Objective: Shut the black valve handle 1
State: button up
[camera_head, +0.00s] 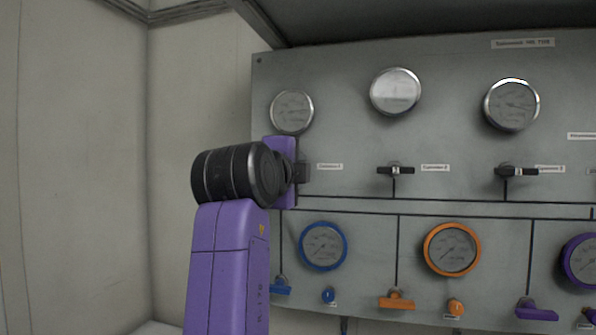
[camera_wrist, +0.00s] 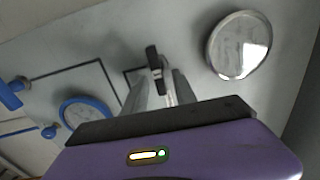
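The black valve handle 1 (camera_wrist: 153,58) shows in the wrist view just beyond and between my fingertips, with a pale metal stem below it. My gripper (camera_wrist: 161,78) is open, one grey finger on each side of the handle and stem. I cannot tell whether either finger touches it. In the head view my gripper (camera_head: 302,172) is at the left end of the valve row, close to the panel. My purple and black wrist hides handle 1 there.
The grey panel (camera_head: 350,130) carries round gauges above. Black handles 2 (camera_head: 396,170) and 3 (camera_head: 516,171) lie to the right. A blue gauge (camera_head: 323,246), an orange gauge (camera_head: 452,249) and coloured valves sit below. Bare wall (camera_head: 80,150) is at left.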

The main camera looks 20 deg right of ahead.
jog(key=v, duration=0.7)
jog(key=shift+s+a+b, duration=0.25)
jog(key=shift+s+b, duration=0.05)
jog(key=shift+b, duration=0.05)
